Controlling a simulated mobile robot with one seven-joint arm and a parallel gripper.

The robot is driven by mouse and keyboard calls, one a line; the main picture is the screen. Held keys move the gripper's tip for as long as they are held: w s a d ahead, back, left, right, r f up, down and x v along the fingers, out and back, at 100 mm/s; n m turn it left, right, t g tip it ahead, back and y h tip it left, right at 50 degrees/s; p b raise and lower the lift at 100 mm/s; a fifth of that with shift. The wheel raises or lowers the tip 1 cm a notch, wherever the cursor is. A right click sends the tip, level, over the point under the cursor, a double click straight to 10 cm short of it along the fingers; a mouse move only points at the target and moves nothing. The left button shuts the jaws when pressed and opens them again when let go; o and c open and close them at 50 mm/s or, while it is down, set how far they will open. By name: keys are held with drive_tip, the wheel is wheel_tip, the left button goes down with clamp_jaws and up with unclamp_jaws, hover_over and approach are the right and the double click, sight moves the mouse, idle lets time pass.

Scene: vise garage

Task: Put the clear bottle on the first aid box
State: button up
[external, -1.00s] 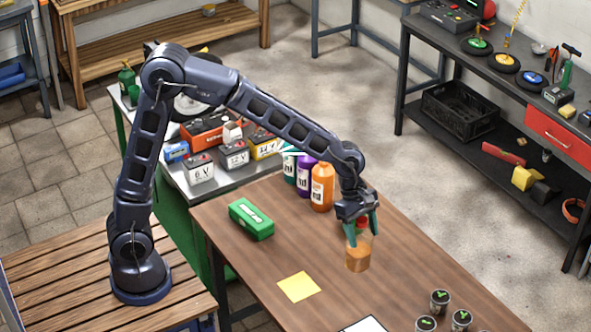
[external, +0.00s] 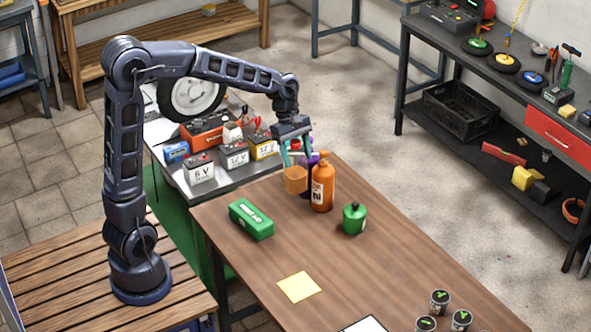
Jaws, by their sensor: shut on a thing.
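The clear bottle (external: 295,180), with amber-orange contents, hangs from my gripper (external: 296,156). My gripper is shut on its upper part, and the fingers hide its neck. The bottle looks close to upright and is held above the far end of the brown table (external: 340,275), up and right of the first aid box in the picture. The first aid box (external: 251,219) is a green case with a white label, lying flat on the table's left side. Its top is bare.
An orange bottle (external: 322,186) stands right beside the held bottle, with a purple bottle (external: 308,177) partly hidden behind. A green container (external: 355,219) stands to the right. A yellow note (external: 299,287) lies in front. Batteries (external: 199,170) crowd the side bench.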

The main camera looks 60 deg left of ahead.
drive_tip(key=s+a+r, duration=0.1)
drive_tip(key=s+a, duration=0.3)
drive_tip(key=a, duration=0.4)
drive_tip(key=s+a+r, duration=0.1)
drive_tip(key=s+a, duration=0.3)
drive_tip(key=a, duration=0.3)
wheel_tip(320, 180, down, 20)
drive_tip(key=shift+a, duration=0.15)
drive_tip(key=shift+w, duration=0.1)
drive_tip(key=o, duration=1.5)
drive_tip(key=shift+r, duration=0.1)
